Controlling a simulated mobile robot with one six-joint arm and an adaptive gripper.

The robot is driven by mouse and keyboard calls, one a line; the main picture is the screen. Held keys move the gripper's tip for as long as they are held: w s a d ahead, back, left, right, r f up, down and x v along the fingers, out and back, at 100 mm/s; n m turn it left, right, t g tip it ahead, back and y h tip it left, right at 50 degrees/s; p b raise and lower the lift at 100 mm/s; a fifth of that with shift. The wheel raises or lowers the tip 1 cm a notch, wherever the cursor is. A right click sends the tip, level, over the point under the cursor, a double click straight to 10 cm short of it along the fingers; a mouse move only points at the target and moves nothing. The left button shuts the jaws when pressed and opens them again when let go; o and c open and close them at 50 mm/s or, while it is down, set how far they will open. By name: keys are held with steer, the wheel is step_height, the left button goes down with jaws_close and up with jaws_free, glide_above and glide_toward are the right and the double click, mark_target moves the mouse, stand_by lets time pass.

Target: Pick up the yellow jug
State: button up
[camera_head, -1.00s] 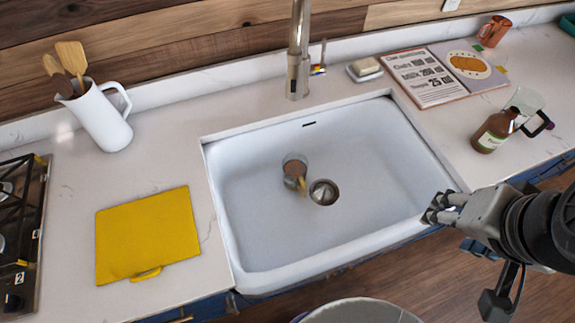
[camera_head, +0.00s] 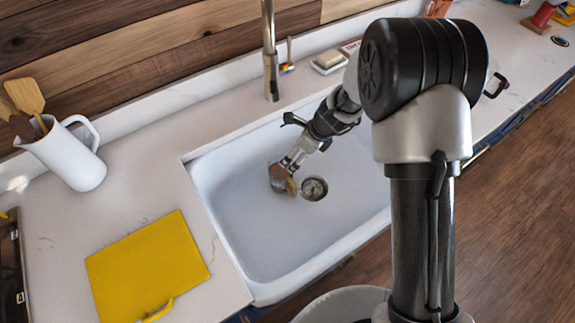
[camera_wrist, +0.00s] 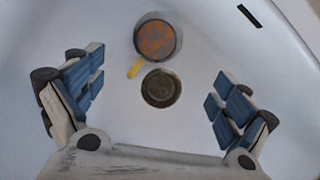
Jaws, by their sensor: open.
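A small jug (camera_head: 276,182) with greyish see-through walls and a yellow handle stands in the white sink, left of the drain. In the wrist view the jug (camera_wrist: 157,40) shows from above, with brownish-orange inside and its yellow handle pointing down-left. My gripper (camera_head: 293,158) is over the sink and partly overlaps the jug in the head view. In the wrist view my gripper (camera_wrist: 160,88) is open, its blue-padded fingers wide apart with nothing between them. The jug lies above the line between the fingers, beyond the drain.
The sink (camera_head: 238,255) has raised walls around the jug, and the drain (camera_head: 314,188) is beside it. The faucet (camera_head: 270,60) rises behind. A white pitcher with wooden utensils (camera_head: 75,160) and a yellow board (camera_head: 150,265) are on the left counter.

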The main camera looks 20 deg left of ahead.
steer(key=b, duration=0.5)
glide_toward(281, 172)
steer(key=s+a+r, duration=0.1)
steer(key=s+r, duration=0.1)
steer(key=s, duration=0.1)
steer(key=shift+m, duration=0.3)
steer(key=x, duration=0.1)
steer(key=b+x, duration=0.1)
steer(key=x, duration=0.1)
steer(key=d+b+x, duration=0.1)
steer(key=x, duration=0.1)
steer(key=shift+a+f, duration=0.1)
steer(key=shift+f, duration=0.2)
steer(key=shift+a+f, duration=0.15)
steer(key=shift+c, duration=0.5)
steer(key=c, duration=1.6)
